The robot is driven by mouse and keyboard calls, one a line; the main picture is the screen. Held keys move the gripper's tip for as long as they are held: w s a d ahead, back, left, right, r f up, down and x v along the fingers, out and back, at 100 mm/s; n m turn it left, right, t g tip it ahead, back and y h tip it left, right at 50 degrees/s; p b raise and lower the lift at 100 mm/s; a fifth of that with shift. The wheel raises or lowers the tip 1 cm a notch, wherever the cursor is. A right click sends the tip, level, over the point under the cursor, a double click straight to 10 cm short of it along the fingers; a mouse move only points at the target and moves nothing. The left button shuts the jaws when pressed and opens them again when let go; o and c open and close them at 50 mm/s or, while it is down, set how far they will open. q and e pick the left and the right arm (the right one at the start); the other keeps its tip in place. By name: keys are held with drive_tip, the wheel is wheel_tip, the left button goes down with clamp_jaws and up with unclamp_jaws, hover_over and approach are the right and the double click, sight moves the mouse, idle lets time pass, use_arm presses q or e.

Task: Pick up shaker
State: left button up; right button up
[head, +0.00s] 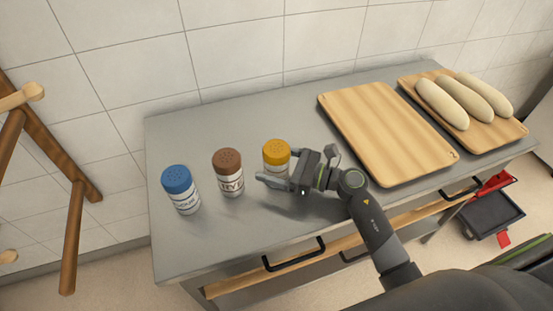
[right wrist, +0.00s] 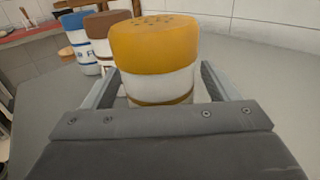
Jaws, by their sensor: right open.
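Three shakers stand upright on the grey counter: a blue-capped shaker (head: 181,189) at the left, a brown-capped shaker (head: 228,173) in the middle and a yellow-capped shaker (head: 276,153) at the right. My right gripper (head: 268,181) is open at the yellow-capped shaker and partly hides its lower body. In the right wrist view, the yellow-capped shaker (right wrist: 156,50) stands between the two open fingers (right wrist: 160,88), with its lower part hidden by the gripper. The brown-capped (right wrist: 106,27) and blue-capped (right wrist: 77,40) shakers show behind it at the left. My left gripper is not in view.
The grey counter (head: 215,115) has free room behind the shakers. An empty wooden board (head: 380,130) lies right of my right gripper. Another board (head: 508,134) with several pale dough loaves (head: 442,103) lies further right. A wooden rack (head: 78,215) stands at the left.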

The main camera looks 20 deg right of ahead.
sight(269, 146)
drive_tip(key=shift+w+a, duration=0.45)
drive_tip(key=shift+a, duration=0.15)
drive_tip(key=c, duration=1.2)
wheel_tip(269, 146, up, 10)
drive_tip(key=shift+r, duration=0.1)
